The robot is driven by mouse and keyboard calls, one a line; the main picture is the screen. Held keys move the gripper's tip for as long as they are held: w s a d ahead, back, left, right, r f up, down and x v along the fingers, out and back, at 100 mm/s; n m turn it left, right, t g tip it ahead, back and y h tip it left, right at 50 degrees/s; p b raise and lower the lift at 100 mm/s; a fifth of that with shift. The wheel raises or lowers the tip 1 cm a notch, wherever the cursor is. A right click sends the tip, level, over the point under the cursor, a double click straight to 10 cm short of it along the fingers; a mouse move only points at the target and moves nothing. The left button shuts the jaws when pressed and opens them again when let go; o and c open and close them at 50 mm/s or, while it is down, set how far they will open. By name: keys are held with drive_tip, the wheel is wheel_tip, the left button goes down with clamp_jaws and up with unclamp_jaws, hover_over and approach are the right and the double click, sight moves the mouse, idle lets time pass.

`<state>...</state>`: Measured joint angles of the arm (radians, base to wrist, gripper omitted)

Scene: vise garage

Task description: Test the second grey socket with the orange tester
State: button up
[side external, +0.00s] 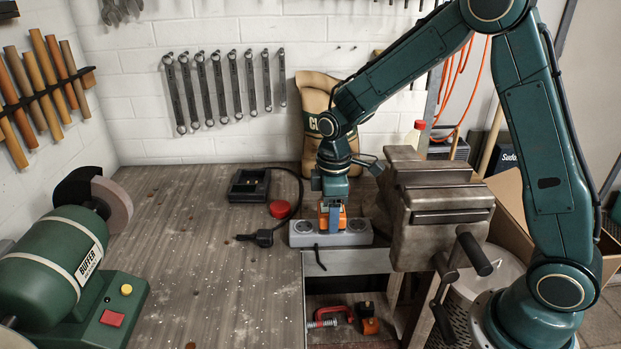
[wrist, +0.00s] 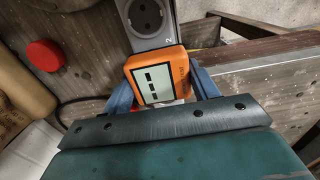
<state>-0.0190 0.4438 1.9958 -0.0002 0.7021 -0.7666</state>
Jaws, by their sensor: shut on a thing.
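The grey socket strip (side external: 305,240) lies near the front edge of the bench, with a round socket visible at each end. The orange tester (side external: 342,217) stands upright over its middle and hides that part. My gripper (side external: 332,212) points down and is shut on the tester, with blue fingers on both sides. Whether the tester's pins are in a socket is hidden.
A vise (side external: 440,210) stands close on the right. A red round object (side external: 280,209), a black plug (side external: 262,238) with cable and a black tray (side external: 249,185) lie to the left. An open drawer (side external: 350,262) is below.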

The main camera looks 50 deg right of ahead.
drive_tip(key=shift+f, duration=0.55)
idle(0.4)
drive_tip(key=o, duration=1.5)
wheel_tip(320, 180, up, 14)
drive_tip(key=shift+f, duration=0.15)
